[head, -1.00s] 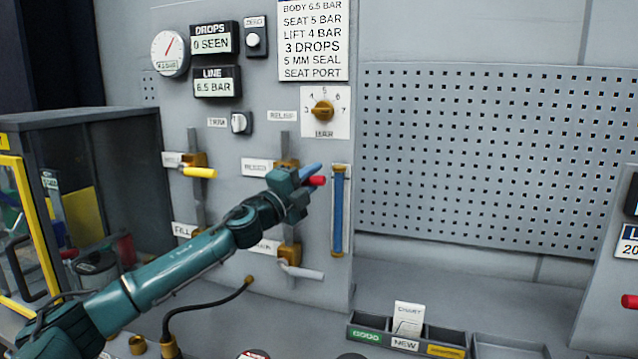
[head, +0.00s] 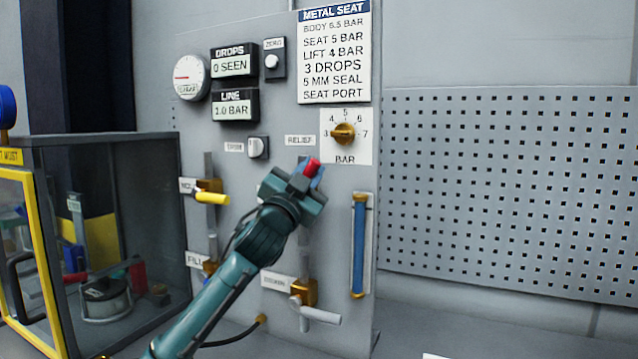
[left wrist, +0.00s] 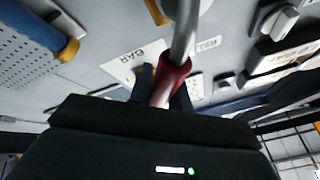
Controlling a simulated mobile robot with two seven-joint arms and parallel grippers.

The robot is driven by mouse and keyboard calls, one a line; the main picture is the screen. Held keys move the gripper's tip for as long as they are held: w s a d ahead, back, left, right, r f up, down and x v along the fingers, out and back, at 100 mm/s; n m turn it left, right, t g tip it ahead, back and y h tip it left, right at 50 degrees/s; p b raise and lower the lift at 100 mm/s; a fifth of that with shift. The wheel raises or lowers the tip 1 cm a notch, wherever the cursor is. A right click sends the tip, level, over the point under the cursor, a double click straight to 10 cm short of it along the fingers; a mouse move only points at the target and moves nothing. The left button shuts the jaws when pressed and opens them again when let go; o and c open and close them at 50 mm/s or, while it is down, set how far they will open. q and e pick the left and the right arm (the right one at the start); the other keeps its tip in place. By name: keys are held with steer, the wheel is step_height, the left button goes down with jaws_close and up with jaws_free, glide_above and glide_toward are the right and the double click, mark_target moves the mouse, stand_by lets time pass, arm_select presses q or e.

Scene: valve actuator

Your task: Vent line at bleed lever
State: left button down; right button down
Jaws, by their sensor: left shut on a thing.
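The bleed lever's red grip (head: 312,167) points up from behind my left gripper (head: 303,182), below the RELIEF label. In the left wrist view the red grip (left wrist: 171,80) and its steel shaft (left wrist: 186,35) lie between my dark fingers (left wrist: 163,92), which are shut on it. The lever's pivot is hidden behind my gripper in the head view. The line display (head: 235,107) reads 1.0 BAR. The drops display (head: 234,64) reads 0 SEEN. The round gauge (head: 192,78) hangs left of them. My right gripper is out of view.
A yellow-handled lever (head: 212,198) sits left of my gripper and a pale lever (head: 320,315) below it. A brass BAR knob (head: 343,133) and a blue tube (head: 358,245) are to the right. A yellow-framed case (head: 100,150) stands left; a pegboard (head: 510,190) fills the right.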

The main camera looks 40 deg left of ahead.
arm_select(q)
steer(key=shift+s+a+r+n+g+y+p, duration=0.15)
steer(key=shift+a+n+g+y, duration=0.45)
steer(key=shift+n, duration=0.95)
steer(key=shift+s+a+r+n+g+y+p, duration=0.2)
steer(key=shift+a+n+y, duration=0.7)
steer(key=shift+n, duration=0.7)
steer(key=shift+s+a+r+n+g+y+b, duration=0.15)
steer(key=shift+a+n+g+y, duration=0.35)
steer(key=shift+n+y, duration=0.8)
steer(key=shift+n+h, duration=0.3)
steer(key=shift+n, duration=0.05)
steer(key=c, duration=1.3)
jaws_free()
steer(key=b+v, duration=0.3)
steer(key=v, duration=1)
